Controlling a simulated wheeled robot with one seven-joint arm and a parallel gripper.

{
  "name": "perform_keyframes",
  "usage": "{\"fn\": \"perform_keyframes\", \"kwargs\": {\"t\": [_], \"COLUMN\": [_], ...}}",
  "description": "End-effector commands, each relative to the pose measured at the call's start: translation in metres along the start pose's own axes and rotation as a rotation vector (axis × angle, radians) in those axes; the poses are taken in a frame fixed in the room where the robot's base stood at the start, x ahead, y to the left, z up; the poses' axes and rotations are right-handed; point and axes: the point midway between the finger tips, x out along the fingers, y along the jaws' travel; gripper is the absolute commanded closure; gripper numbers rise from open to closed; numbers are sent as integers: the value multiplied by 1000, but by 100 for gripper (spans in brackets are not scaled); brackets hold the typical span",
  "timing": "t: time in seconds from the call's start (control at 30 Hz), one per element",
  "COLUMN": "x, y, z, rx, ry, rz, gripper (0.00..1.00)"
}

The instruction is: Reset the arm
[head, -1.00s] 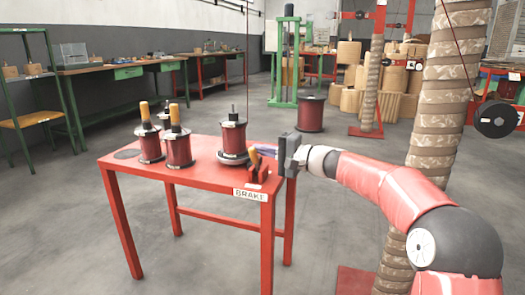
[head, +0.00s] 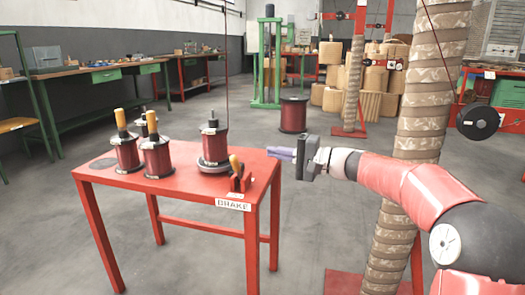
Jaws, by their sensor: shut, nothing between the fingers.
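My gripper (head: 283,153) is at the end of my red arm (head: 400,185), just right of the red table's (head: 190,190) right edge. Its fingers point left and are shut with nothing between them. It is apart from the brake lever (head: 235,168), which has a yellow handle and stands on a red mount at the table's front right corner, above the sign reading BRAKE.
Several dark red coils stand on the table, among them one with a yellow handle (head: 157,158) and one on a round plate (head: 213,145). A cloth-wrapped column (head: 424,100) rises behind my arm. Another coil (head: 293,115) stands on the floor. Floor left of the table is clear.

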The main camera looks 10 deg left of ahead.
Motion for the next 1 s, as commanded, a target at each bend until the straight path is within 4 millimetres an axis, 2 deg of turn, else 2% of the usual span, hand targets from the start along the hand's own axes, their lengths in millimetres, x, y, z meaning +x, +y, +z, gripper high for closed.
{"fn": "perform_keyframes", "kwargs": {"t": [0.13,0.43,0.53,0.67,0.77,0.87,1.0], "x": [-7,-7,-7,-13,-32,-64,-121], "y": [0,0,-2,-4,-1,5,11], "z": [0,0,10,48,90,129,179], "rx": [0,-1,-14,-64,-126,-186,-272], "ry": [0,0,-8,-26,-34,-22,16], "rz": [0,2,41,209,409,612,870], "gripper": [100,100,100,100,100,100,100]}}
